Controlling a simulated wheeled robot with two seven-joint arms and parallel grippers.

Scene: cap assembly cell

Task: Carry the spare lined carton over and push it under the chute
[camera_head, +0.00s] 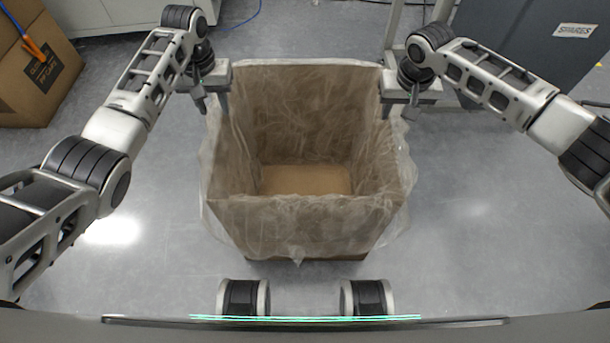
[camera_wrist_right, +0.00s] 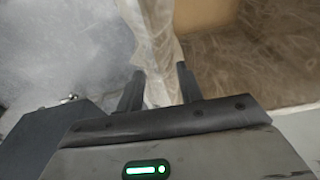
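The lined carton (camera_head: 300,225) is open-topped brown cardboard with a clear crinkled liner folded over its rim, upright in front of me. It looks empty. My left gripper (camera_head: 223,103) is at the top of its left wall; its fingertips are too small to read. My right gripper (camera_head: 386,106) is at the top of the right wall. The chute cannot be made out.
Another brown carton (camera_head: 35,85) with a dark label stands at the far left. A dark grey panel (camera_head: 520,55) marked SPARES is at the back right. A light frame leg (camera_head: 395,30) stands behind the carton. Grey floor on both sides is clear.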

